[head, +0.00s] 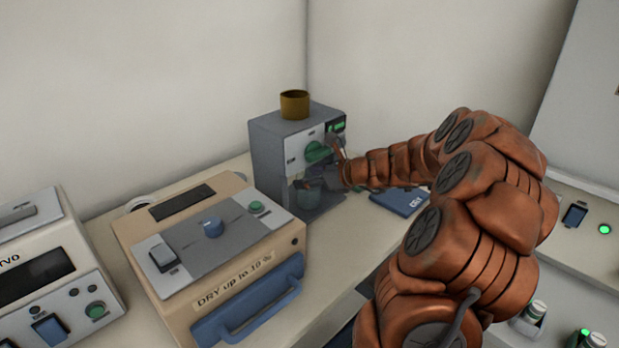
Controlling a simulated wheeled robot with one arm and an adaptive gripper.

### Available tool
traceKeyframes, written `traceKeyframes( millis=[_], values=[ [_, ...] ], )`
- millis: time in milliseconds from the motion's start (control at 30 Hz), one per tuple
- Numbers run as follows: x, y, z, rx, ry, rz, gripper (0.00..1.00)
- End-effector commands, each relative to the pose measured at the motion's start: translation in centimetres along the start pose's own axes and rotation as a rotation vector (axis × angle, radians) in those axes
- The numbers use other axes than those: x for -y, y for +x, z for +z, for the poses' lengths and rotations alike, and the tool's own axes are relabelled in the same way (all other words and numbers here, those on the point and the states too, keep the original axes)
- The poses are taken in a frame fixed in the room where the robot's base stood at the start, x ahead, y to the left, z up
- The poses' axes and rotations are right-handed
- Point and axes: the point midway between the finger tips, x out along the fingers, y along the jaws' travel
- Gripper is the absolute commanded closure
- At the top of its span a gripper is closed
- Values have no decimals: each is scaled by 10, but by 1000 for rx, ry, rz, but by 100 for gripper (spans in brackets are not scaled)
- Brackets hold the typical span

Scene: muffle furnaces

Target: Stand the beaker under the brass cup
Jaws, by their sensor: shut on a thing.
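The brass cup (294,105) sits upright on top of a grey boxy device (268,155) at the back of the bench. The beaker (307,198) is small, grey-green and see-through, with a reddish band near its top. It is upright in the open bay low on the device's front, below the level of the cup. My gripper (322,179) reaches in from the right and is shut on the beaker. The fingertips are small and dark against the bay, partly hidden. Whether the beaker's base touches the bay floor cannot be told.
A green knob (317,152) on the device is just above my gripper. A blue flat object (399,201) lies right of the device. A beige dryer box (208,255) with a blue handle stands in front to the left. Another instrument (50,275) is at far left.

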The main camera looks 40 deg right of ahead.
Motion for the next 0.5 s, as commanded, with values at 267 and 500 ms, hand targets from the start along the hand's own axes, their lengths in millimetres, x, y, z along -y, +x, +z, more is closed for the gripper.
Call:
traceKeyframes(
  millis=[267,500],
  values=[
    [0,1,-3,-1,0,0,21],
    [0,1,-3,0,0,0,5]
  ],
)
